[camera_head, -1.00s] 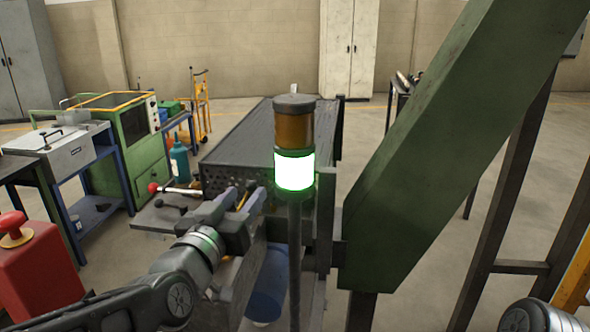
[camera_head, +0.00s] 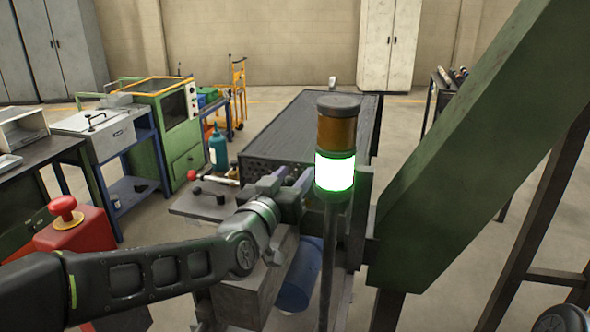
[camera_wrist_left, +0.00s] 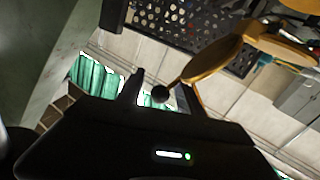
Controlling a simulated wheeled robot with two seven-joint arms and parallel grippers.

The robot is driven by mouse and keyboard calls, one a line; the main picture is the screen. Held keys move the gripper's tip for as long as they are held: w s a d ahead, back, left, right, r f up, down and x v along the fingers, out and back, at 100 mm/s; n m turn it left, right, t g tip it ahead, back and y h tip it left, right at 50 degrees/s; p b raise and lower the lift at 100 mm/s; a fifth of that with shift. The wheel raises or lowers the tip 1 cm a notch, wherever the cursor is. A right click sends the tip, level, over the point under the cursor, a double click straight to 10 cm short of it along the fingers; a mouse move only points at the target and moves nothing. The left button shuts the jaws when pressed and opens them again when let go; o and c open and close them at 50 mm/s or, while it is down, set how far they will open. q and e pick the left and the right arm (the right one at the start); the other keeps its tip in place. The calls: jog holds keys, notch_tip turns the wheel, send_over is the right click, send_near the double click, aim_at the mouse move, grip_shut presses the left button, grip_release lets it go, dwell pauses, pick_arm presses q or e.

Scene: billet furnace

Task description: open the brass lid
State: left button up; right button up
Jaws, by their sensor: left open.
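The brass lid shows in the left wrist view as a golden plate (camera_wrist_left: 220,57) with a curved edge at the upper right. My left gripper (camera_head: 290,179) is open, beside the signal lamp at the near end of the dark perforated bed. It also shows in the left wrist view (camera_wrist_left: 159,90). In the head view I cannot make out the lid behind the gripper and lamp post. My right gripper is not in view.
The signal lamp (camera_head: 335,150) on its post stands right beside my left gripper. A thick green slanted beam (camera_head: 460,150) blocks the right side. The perforated bed (camera_head: 310,125) lies beyond. A red button box (camera_head: 85,240) is at lower left; a blue cylinder (camera_head: 298,280) is below.

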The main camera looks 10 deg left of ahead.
pick_arm(q)
jog(key=shift+w, duration=0.5)
jog(key=shift+c, duration=0.2)
grip_shut()
dwell(0.9)
